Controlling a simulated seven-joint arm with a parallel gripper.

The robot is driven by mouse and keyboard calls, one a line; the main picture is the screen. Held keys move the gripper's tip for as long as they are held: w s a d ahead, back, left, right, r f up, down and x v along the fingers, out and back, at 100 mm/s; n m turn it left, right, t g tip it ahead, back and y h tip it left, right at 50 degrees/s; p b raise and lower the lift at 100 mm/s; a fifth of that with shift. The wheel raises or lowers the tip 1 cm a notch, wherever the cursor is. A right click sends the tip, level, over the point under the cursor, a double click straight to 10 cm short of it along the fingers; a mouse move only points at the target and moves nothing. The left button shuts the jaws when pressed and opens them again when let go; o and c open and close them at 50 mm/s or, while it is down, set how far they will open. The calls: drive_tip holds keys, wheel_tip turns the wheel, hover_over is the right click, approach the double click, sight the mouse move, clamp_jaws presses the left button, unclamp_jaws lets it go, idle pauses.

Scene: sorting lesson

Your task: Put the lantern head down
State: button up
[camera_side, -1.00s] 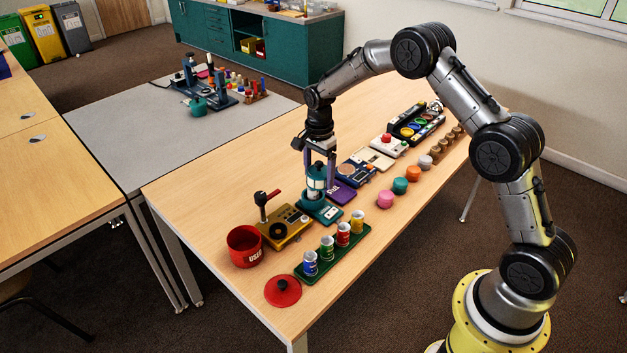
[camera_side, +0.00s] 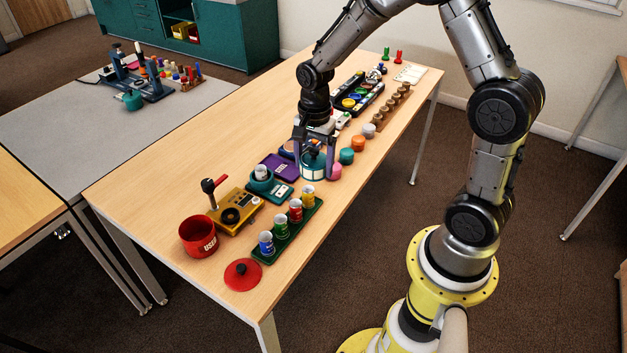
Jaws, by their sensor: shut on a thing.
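The lantern head (camera_side: 312,164), a teal and white round piece, is between the fingers of my gripper (camera_side: 314,168). My gripper is shut on it, pointing down, low over the table (camera_side: 347,187). I cannot tell whether the head's underside touches the table. The teal lantern base (camera_side: 281,194) stands to the lower left of it, with a white cylinder (camera_side: 262,172) upright in its round socket. The head and the base are apart. The fingers partly hide the sides of the head.
A purple box (camera_side: 276,165) lies just left of the gripper. Coloured round pieces, the nearest pink (camera_side: 334,171), run up the right side. A green tray (camera_side: 269,258) of cans, a yellow device (camera_side: 232,212) and a red pot (camera_side: 198,237) stand nearer. The right table edge is close.

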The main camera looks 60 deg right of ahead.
drive_tip(key=s+d+f+m, duration=0.1)
drive_tip(key=s+d+f, duration=0.15)
drive_tip(key=s, duration=0.65)
hover_over(320, 189)
drive_tip(key=s, duration=0.1)
drive_tip(key=f, duration=0.7)
drive_tip(key=shift+a+f, duration=0.2)
drive_tip(key=shift+f, duration=0.15)
drive_tip(key=shift+w+d+f, duration=0.2)
drive_tip(key=shift+w+f, duration=0.2)
drive_tip(key=shift+f, duration=0.2)
drive_tip(key=shift+w+f, duration=0.15)
drive_tip(key=shift+f, duration=1.45)
drive_tip(key=shift+f, duration=0.1)
drive_tip(key=o, duration=1.2)
drive_tip(key=shift+c, duration=0.2)
